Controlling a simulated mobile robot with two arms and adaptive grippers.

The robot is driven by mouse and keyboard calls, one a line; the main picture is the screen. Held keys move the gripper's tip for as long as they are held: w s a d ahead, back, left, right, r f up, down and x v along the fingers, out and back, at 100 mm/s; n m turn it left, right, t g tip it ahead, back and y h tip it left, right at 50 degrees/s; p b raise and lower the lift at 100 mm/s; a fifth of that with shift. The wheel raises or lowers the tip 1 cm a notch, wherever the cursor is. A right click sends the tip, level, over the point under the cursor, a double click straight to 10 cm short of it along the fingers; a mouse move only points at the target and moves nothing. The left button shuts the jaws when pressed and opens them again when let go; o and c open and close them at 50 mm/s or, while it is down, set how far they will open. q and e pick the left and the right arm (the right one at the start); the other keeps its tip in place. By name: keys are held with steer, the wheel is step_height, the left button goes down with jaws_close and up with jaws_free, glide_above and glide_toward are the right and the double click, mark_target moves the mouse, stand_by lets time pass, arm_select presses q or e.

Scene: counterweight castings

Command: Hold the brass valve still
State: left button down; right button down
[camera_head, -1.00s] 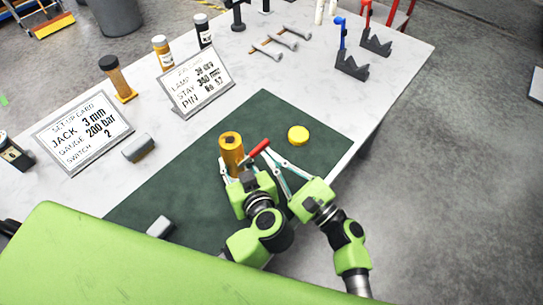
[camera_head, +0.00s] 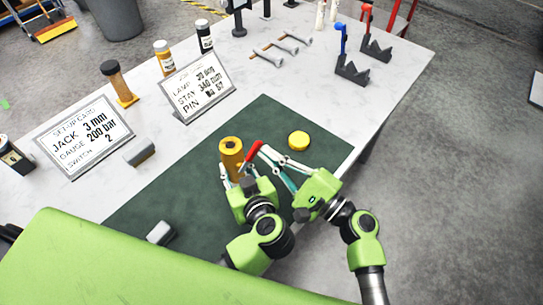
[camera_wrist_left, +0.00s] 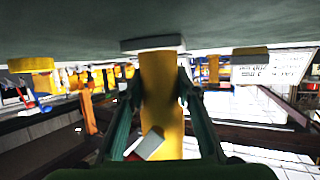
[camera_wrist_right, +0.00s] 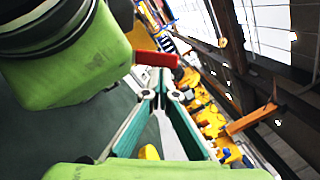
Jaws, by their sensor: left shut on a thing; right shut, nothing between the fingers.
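The brass valve (camera_head: 231,155) stands upright on the dark green mat (camera_head: 185,190). My left gripper (camera_head: 233,181) is shut on its body, with one finger on each side. The brass body also fills the space between the fingers in the left wrist view (camera_wrist_left: 161,85). The valve's red lever handle (camera_head: 252,156) sticks out to the right of the body. It also shows in the right wrist view (camera_wrist_right: 156,59). My right gripper (camera_head: 263,149) is shut and empty, its tips right by the red handle. Whether they touch it I cannot tell.
A yellow disc (camera_head: 299,140) lies on the mat to the right of the valve. Grey blocks (camera_head: 160,232) lie near the mat's left side. Two sign cards (camera_head: 88,135), bottles and dark stands (camera_head: 352,68) are farther off.

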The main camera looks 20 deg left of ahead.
steer(key=shift+s+a+r+n, duration=0.2)
steer(key=shift+s+r+n, duration=0.05)
steer(key=shift+r+n, duration=0.2)
steer(key=shift+s+r, duration=0.1)
steer(key=shift+r, duration=0.05)
stand_by(0.4)
steer(key=v, duration=1)
steer(key=shift+r, duration=0.15)
